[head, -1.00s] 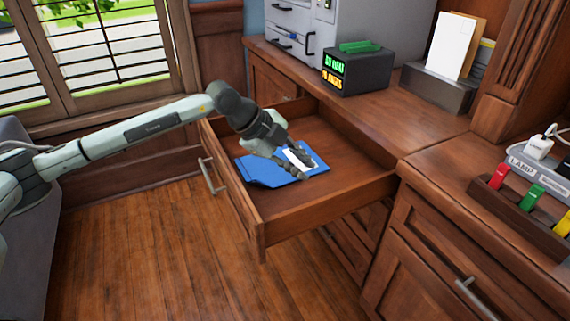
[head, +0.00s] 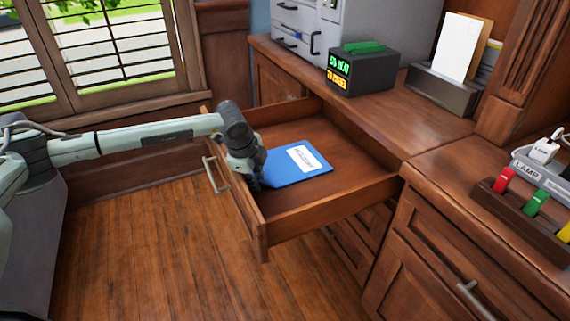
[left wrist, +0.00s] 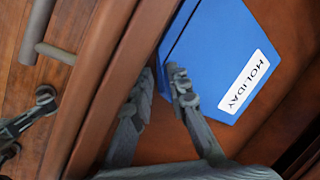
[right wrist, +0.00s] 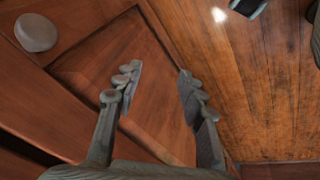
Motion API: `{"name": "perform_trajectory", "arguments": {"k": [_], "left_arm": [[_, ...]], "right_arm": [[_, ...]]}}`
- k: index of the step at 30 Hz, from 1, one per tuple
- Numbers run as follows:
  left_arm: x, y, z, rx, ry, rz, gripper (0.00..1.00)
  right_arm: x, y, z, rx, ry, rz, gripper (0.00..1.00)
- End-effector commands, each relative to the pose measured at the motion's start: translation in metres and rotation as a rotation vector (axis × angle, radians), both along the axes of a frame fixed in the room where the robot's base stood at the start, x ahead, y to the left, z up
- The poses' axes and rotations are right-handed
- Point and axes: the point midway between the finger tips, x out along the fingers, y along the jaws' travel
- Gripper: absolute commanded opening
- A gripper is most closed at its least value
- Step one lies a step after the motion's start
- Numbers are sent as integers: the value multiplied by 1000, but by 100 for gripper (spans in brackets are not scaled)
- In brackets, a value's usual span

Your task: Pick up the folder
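The blue folder (head: 285,172) lies in the open wooden drawer (head: 350,188), a white label on its top. In the left wrist view the folder (left wrist: 205,50) shows the label word HOLIDAY. My left gripper (head: 258,184) is low in the drawer at the folder's near left edge. In the left wrist view the left gripper's fingers (left wrist: 160,76) are apart, one over the folder's edge and one just beside it. I cannot tell whether they touch it. My right gripper (right wrist: 158,72) is open and empty in front of wooden cabinet panels.
A drawer front with a metal handle (head: 215,175) bounds the folder on the left. A dark clock box (head: 362,72), a letter holder (head: 440,92) and a tray with coloured tabs (head: 520,215) stand on the counter. The drawer's right part is bare.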

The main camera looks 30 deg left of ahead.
Motion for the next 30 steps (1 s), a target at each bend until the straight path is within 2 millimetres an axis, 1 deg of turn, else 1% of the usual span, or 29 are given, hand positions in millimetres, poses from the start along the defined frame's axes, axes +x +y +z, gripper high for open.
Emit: {"name": "perform_trajectory", "arguments": {"k": [6,8,10,11,23,26,29,30], "left_arm": [[1,0,-1,-1,-1,0,16],[1,0,-1,-1,-1,0,10],[1,0,-1,-1,-1,0,1],[0,0,-1,-1,0,0,0],[0,0,0,0,0,1,0],[1,0,7,-1,0,1,0],[1,1,24,-1,-3,2,0],[1,0,32,-1,-4,1,0]], "right_arm": [[0,0,0,0,-1,0,40],[0,0,0,0,-1,0,40],[0,0,0,0,-1,0,40],[0,0,0,0,-1,0,40],[0,0,0,0,-1,0,40],[0,0,0,0,-1,0,40],[0,0,-1,0,2,0,40],[0,0,-1,0,2,0,40]]}}
